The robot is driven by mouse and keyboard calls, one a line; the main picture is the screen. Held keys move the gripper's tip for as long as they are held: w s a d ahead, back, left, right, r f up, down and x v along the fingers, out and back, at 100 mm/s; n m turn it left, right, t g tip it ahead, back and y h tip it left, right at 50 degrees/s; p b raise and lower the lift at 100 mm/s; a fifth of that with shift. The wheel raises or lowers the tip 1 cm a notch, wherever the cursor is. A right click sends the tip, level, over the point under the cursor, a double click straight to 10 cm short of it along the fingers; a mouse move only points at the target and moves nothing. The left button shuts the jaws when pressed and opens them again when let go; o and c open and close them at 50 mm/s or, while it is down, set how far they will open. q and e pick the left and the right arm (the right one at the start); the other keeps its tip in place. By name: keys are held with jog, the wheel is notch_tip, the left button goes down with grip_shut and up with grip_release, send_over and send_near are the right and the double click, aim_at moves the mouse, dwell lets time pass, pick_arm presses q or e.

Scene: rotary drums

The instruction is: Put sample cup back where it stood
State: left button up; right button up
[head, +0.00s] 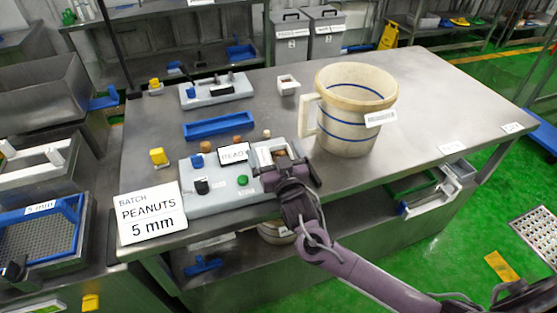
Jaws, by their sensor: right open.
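A small white square-rimmed cup or holder (263,155) with something brown in it sits at the right end of the grey control box (232,196). I cannot tell for sure if it is the sample cup. My right gripper (288,172) is open right at its near side, low over the box, and hides part of it. I cannot tell whether they touch. My left gripper is not in view.
A large cream jug (345,138) with blue rings stands right of my right gripper. A blue tray (220,126) and a second grey box (216,92) lie behind. A batch sign (152,214) stands at the front left. The steel table's right side (455,105) is clear.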

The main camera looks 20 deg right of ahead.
jog(key=c, duration=1.1)
jog(key=shift+r, duration=0.1)
jog(key=shift+c, duration=0.2)
notch_tip(320, 180, up, 19)
jog(key=b, duration=0.2)
jog(key=s+d+f, duration=0.2)
jog(key=s+f, duration=1.6)
jog(key=s, duration=0.4)
jog(key=shift+f, duration=0.35)
